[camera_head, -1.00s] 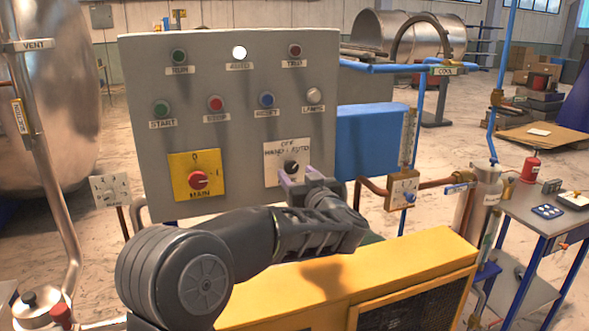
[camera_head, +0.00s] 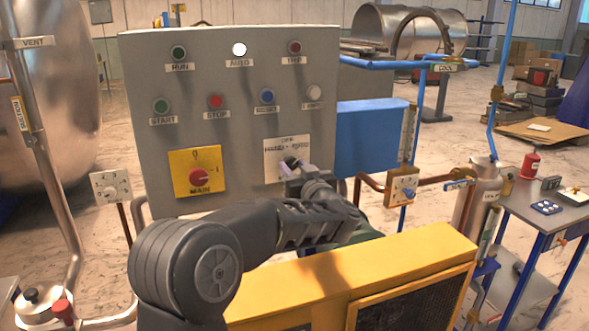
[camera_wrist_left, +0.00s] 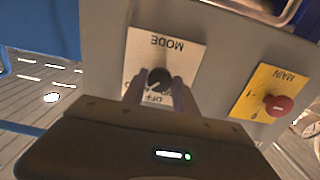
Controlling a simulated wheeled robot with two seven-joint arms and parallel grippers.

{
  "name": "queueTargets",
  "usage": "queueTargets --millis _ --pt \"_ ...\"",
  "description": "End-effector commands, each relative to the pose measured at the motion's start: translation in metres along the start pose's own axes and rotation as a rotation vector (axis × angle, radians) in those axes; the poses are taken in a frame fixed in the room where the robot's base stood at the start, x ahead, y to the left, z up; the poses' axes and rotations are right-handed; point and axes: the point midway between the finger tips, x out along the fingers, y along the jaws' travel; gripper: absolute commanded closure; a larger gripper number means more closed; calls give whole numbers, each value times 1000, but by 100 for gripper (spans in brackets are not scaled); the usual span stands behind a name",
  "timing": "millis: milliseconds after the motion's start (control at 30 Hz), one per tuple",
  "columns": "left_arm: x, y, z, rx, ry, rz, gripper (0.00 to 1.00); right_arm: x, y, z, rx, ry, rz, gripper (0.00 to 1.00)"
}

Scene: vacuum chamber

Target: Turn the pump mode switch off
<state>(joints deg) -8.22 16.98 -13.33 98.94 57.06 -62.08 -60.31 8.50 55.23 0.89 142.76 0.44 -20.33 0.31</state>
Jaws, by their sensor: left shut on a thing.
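The pump mode switch (camera_wrist_left: 159,77) is a black knob on a white plate marked OFF, HAND and AUTO, at the lower right of the grey control panel (camera_head: 130,110). The plate (camera_head: 283,146) shows in the head view, where the gripper partly covers the knob. My left gripper (camera_head: 299,168) is at the switch, with its fingers closed on either side of the knob. The wrist view shows the purple-grey fingers (camera_wrist_left: 158,90) around the knob. The white AUTO lamp (camera_head: 239,49) is lit. My right gripper is not in view.
The red MAIN knob (camera_head: 199,176) on its yellow plate sits left of the mode switch. A row of buttons, including the red STOP button (camera_head: 216,101), is above. A yellow cabinet (camera_head: 420,262) stands in front, and a valve plate (camera_head: 402,189) is to the right.

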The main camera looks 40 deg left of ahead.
Motion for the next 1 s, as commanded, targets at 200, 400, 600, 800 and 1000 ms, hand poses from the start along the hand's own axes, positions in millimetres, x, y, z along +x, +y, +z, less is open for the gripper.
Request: queueTargets --millis 200,400,600,800,1000 --pt "0 0 0 0 0 0 100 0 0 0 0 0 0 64" --pt "0 0 0 -4 0 0 100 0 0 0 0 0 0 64" --pt "0 0 1 -41 0 1 100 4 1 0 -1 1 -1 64" --pt "0 1 2 -133 1 1 100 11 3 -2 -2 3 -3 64" --pt "0 0 3 -279 1 0 100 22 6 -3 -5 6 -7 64"
